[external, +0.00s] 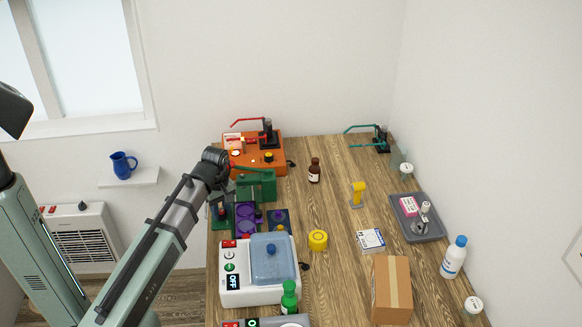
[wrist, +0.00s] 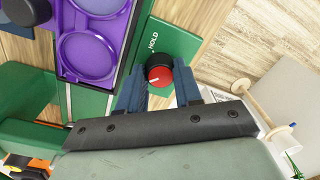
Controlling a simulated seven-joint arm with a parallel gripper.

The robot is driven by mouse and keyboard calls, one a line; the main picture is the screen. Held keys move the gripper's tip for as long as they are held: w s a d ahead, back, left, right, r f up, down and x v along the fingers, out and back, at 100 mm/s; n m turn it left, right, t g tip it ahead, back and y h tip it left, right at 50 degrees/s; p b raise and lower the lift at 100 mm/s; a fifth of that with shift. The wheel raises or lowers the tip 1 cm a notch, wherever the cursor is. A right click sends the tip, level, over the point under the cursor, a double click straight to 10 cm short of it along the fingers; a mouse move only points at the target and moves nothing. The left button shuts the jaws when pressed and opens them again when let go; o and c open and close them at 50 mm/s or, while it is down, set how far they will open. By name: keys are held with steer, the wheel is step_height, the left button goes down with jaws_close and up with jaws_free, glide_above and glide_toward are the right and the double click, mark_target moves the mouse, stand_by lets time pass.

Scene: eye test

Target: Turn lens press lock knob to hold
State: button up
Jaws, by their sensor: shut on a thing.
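The lock knob (wrist: 159,73) has a red face and a dark body. It stands on a green panel (wrist: 182,42) of the lens press, beside the white word HOLD. My gripper (wrist: 159,80) is shut on the knob, with one blue finger on each side of it in the wrist view. I cannot make out the knob's exact pointer direction. In the external view the green press (external: 262,187) stands at the table's left side, by the end of my arm. The knob and my fingertips are too small or hidden there to tell.
A purple tray with round wells (wrist: 90,50) lies beside the knob's panel. An orange device (external: 273,168) stands behind the press, and a white device with a blue lid (external: 270,262) in front. A brown bottle (external: 314,171) stands to the right; bare wood lies around it.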

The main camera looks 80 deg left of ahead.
steer(key=shift+m, duration=0.3)
steer(key=m, duration=0.3)
steer(key=shift+m, duration=0.3)
steer(key=m, duration=0.4)
steer(key=shift+m, duration=0.3)
steer(key=m, duration=0.4)
steer(key=shift+m+y, duration=0.3)
steer(key=shift+m, duration=1.8)
steer(key=o, duration=0.8)
steer(key=shift+c, duration=0.2)
steer(key=shift+r, duration=0.15)
